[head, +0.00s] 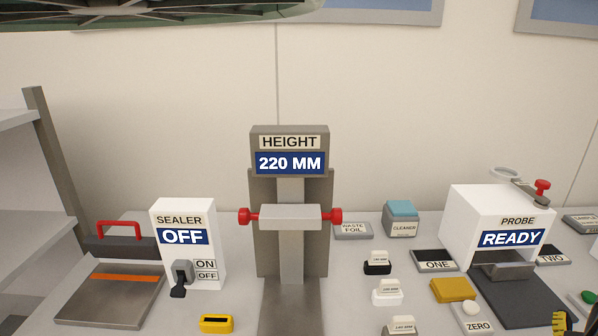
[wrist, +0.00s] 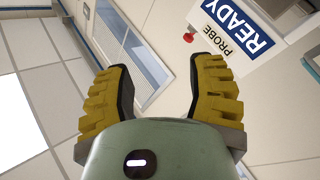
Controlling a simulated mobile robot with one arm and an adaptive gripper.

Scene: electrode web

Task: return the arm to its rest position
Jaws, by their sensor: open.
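My gripper shows in the wrist view (wrist: 160,66) with its two yellow ribbed fingers spread wide apart and nothing between them. The wrist view is tilted and looks past the fingers at wall, a window and ceiling panels. In the head view only a small yellow part of my gripper (head: 561,323) shows at the bottom right edge, near the probe; the rest is cut off. The white probe box (head: 492,222), reading READY, stands at the right of the bench, and appears upside down at the top right of the wrist view (wrist: 232,30).
The height stand (head: 290,217), reading 220 MM, rises mid-bench. The sealer box (head: 188,250) reads OFF at left, near a grey shelf (head: 50,140). Small blocks, including a yellow block (head: 453,289), lie around the probe.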

